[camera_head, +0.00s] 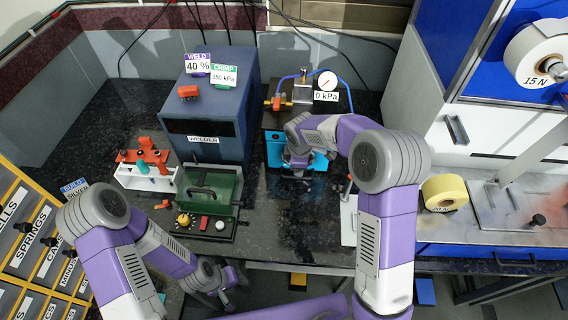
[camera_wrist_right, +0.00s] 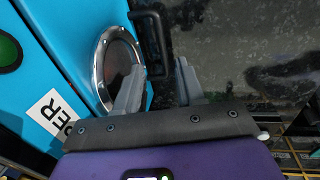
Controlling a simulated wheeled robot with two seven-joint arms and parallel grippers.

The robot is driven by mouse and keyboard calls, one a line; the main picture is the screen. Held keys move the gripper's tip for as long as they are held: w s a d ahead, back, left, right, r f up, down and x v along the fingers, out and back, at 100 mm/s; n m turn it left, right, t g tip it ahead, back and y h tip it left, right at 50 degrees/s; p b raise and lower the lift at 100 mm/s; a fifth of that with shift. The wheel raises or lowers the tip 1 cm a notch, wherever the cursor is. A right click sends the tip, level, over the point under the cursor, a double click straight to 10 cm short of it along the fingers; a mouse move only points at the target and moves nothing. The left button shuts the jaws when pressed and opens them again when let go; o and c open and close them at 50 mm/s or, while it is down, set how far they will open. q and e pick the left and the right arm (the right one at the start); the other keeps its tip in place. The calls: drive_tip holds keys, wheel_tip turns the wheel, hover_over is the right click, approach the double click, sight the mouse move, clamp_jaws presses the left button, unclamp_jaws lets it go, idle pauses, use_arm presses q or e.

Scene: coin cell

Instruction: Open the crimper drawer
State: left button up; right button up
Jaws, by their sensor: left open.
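The crimper (camera_head: 275,151) is a bright blue box with a dark top, at the back middle of the bench. Its blue front (camera_wrist_right: 88,40) fills the left of the right wrist view, with part of its label (camera_wrist_right: 52,114) and a round metal ring (camera_wrist_right: 118,62). A dark handle (camera_wrist_right: 153,42) stands out beside the ring. My right gripper (camera_wrist_right: 158,82) is open at the crimper front, fingers apart and pointing toward the handle, with nothing seen between them. How far out the drawer is, I cannot tell. My left gripper (camera_head: 230,278) is open and empty near the bench's front edge.
The welder (camera_head: 212,110) stands left of the crimper. A gauge (camera_head: 327,80) stands on the crimper. Dark bench (camera_head: 300,228) is clear in front.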

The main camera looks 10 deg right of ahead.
drive_tip(key=f, duration=0.3)
drive_tip(key=f+b, duration=0.1)
drive_tip(key=f, duration=0.1)
drive_tip(key=shift+w+d+f, duration=0.2)
drive_tip(key=shift+w, duration=0.05)
drive_tip(key=shift+w+f, duration=0.2)
drive_tip(key=shift+f, duration=0.45)
clamp_jaws()
